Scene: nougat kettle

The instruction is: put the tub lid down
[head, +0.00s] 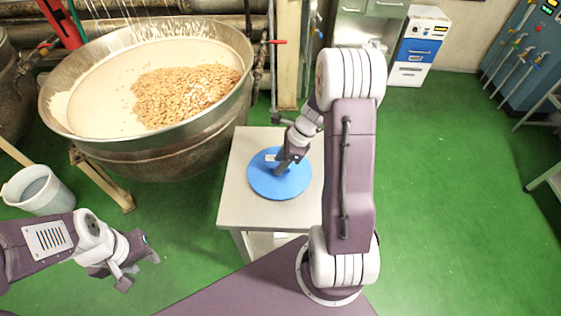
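The tub lid (262,184) is a round blue disc over the top of a small pale table (236,205). It looks level, and I cannot tell whether it rests on the table or hangs just above it. My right gripper (281,170) points down at the middle of the lid, with its fingers close together there, and looks shut on it. The grip itself is partly hidden by the gripper. My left gripper (140,270) is open and empty at the lower left, over the green floor, well away from the lid.
A large steel kettle (150,155) with cream mass and a heap of nuts stands at the left, close to the table. A white bucket (38,190) is at the far left. Blue and white cabinets (417,52) stand at the back. Green floor is free at the right.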

